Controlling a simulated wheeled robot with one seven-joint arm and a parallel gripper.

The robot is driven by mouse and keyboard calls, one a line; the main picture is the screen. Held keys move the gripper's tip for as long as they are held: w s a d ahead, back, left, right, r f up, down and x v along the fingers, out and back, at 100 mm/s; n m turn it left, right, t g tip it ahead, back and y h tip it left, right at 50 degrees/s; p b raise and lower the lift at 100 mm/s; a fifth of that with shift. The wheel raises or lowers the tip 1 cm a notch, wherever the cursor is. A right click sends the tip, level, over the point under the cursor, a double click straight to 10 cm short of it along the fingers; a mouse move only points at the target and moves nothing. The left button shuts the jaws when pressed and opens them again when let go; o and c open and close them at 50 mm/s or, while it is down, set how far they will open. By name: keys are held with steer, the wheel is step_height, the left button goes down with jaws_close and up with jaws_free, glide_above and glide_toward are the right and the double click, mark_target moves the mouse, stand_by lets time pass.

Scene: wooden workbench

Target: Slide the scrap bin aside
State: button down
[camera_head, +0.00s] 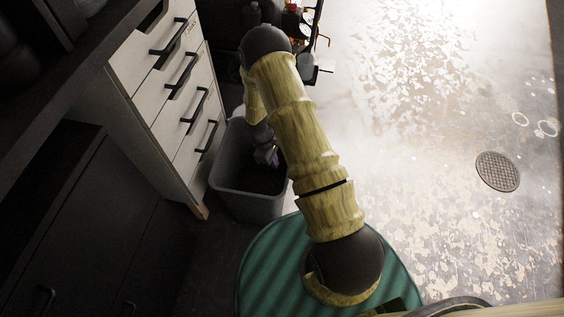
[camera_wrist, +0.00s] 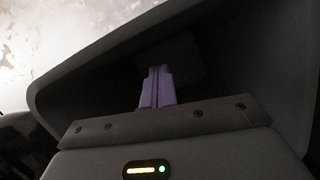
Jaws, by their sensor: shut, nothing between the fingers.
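The scrap bin (camera_head: 248,207) is a dark grey open-topped tub on the floor, upright beside the drawer cabinet. My gripper (camera_head: 272,160) points down into the bin's mouth, and my arm hides part of the bin's right side. In the wrist view the bin's dark inner wall and rim (camera_wrist: 237,52) surround the lavender fingers (camera_wrist: 157,88). The fingers are shut together with nothing between them. I cannot tell whether they touch the bin's wall.
A pale drawer cabinet (camera_head: 165,95) with black handles stands close along the bin's left. Dark equipment (camera_head: 315,68) stands beyond the arm. Worn, open floor (camera_head: 430,130) lies to the right, with a round drain cover (camera_head: 498,171). A green rounded surface (camera_head: 262,272) is in front.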

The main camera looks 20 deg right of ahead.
steer(key=p+v, duration=0.2)
steer(key=v, duration=0.8)
steer(key=shift+p, duration=0.3)
steer(key=shift+s+d, duration=0.1)
steer(key=shift+s, duration=0.05)
steer(key=s+r+m+t+p, duration=0.1)
steer(key=s+r+m+p, duration=0.2)
steer(key=r+p, duration=1.3)
steer(key=s+r+m+t+y+p, duration=0.1)
steer(key=s+r+p, duration=0.6)
steer(key=r+p, duration=0.9)
steer(key=s+r+m+t+y+p, duration=0.1)
steer(key=s+r+m+p, duration=0.4)
steer(key=r+p, duration=1.1)
step_height(320, 180, up, 27)
steer(key=shift+s+d+f+m+t+p, duration=0.15)
steer(key=shift+s+d+m+t+p, duration=0.15)
steer(key=shift+t, duration=0.4)
